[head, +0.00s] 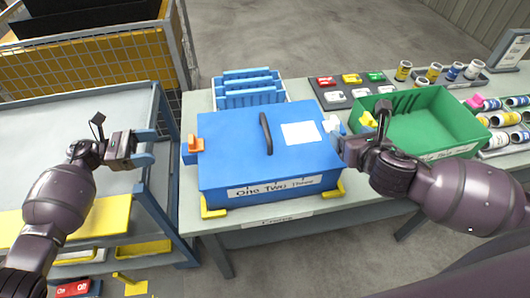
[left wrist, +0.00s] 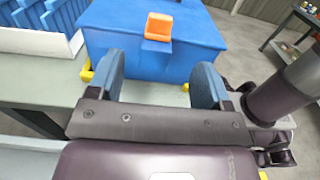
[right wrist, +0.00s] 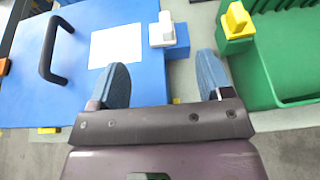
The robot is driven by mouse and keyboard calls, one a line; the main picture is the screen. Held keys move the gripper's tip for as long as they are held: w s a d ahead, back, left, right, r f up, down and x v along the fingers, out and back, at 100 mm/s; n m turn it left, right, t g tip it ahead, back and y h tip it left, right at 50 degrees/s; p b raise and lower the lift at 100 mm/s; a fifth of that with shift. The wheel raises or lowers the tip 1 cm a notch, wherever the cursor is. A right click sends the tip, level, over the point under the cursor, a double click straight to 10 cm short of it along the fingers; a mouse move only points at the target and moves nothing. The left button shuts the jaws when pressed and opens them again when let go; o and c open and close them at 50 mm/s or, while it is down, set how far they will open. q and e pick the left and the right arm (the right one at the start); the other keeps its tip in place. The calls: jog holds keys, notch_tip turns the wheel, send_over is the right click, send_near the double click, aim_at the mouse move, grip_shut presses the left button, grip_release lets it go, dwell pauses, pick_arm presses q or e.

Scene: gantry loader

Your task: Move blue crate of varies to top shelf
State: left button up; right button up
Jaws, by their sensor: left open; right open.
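The blue crate (head: 225,130) sits closed on the table, with a black handle (head: 266,133), a white sheet and a "One Two Three" label on it. An orange latch block (head: 194,144) is on its left side and a white one (right wrist: 162,30) on its right. My left gripper (head: 147,148) is open and empty, just left of the crate and apart from it; the orange block shows beyond its fingers in the left wrist view (left wrist: 160,85). My right gripper (head: 338,140) is open at the crate's right side by the white block; contact is unclear. A grey-topped rack (head: 40,130) stands at the left.
Yellow corner brackets (head: 213,212) stand at the crate's base. An open green crate (head: 430,118) is close on the right, a blue divided bin (head: 248,95) behind. Cans and coloured blocks fill the table's back right.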

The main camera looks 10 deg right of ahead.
aim_at(189, 139)
pick_arm(q)
jog(key=shift+s, duration=0.1)
pick_arm(e)
jog(key=shift+s, duration=0.1)
pick_arm(q)
jog(key=shift+d, duration=0.1)
jog(key=d, duration=1)
jog(key=shift+d, duration=0.35)
pick_arm(e)
jog(key=x, duration=1.1)
pick_arm(q)
grip_shut()
pick_arm(e)
jog(key=shift+s, duration=0.1)
grip_shut()
pick_arm(q)
jog(key=shift+r, duration=0.1)
pick_arm(e)
jog(key=shift+r, duration=0.1)
